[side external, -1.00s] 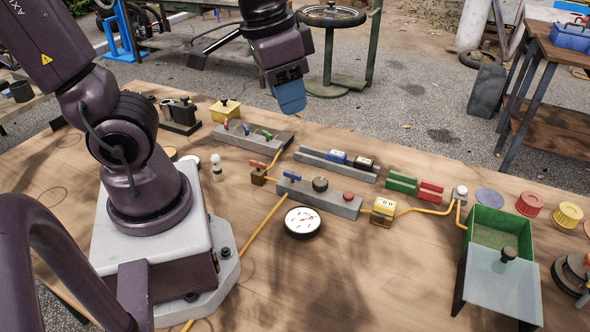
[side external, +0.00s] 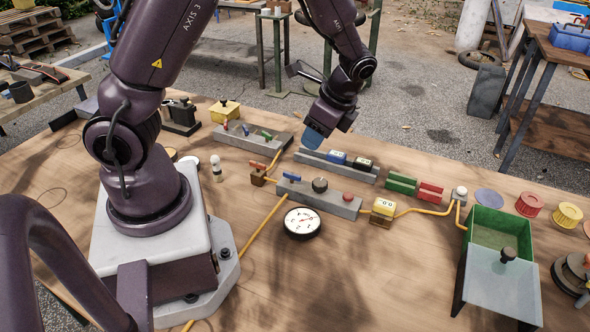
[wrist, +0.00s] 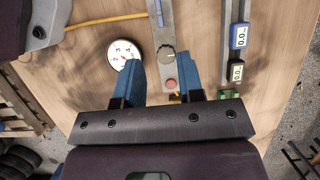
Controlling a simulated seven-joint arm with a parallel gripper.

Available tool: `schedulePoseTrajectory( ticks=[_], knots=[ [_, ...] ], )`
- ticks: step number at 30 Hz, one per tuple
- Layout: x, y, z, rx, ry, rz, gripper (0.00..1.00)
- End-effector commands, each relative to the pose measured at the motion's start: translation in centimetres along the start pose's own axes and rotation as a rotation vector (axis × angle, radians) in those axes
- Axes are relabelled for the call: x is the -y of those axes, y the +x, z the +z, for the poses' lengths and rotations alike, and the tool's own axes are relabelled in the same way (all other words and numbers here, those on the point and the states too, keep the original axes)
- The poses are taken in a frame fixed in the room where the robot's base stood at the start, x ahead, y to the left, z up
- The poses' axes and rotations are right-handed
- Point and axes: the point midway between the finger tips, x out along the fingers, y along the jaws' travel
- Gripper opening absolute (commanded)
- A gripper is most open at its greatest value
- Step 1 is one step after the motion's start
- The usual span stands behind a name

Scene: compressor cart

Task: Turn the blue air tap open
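A blue tap lever (side external: 292,176) sits at the left end of a grey block (side external: 325,200), which also carries a black knob (side external: 320,184) and a red button (side external: 348,196). In the wrist view the blue lever (wrist: 159,14) is at the top edge, beyond the fingertips. My gripper (side external: 316,140) hangs above the table, behind and above that block. In the wrist view my gripper (wrist: 161,67) is open, its two blue fingers apart with nothing held. The knob (wrist: 166,54) and red button (wrist: 171,84) show between the fingers, below them.
A round white gauge (side external: 303,222) lies in front of the block. An orange tap (side external: 258,166) stands to its left. Another grey block with small levers (side external: 246,129) and a rail with blue and black meters (side external: 338,157) lie behind. A green bin (side external: 483,214) is at right.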

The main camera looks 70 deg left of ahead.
Motion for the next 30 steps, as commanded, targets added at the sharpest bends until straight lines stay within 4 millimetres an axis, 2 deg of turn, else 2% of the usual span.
schedulePoseTrajectory(
  ticks=[15,21,30],
  knots=[
    [-0.1,9.9,0.1,0.004,-0.006,0.005,0.35],
    [-0.1,11.8,0.1,0.001,-0.006,0.003,0.35],
    [-0.1,12.1,0.1,0.000,-0.005,0.002,0.35]
  ],
)
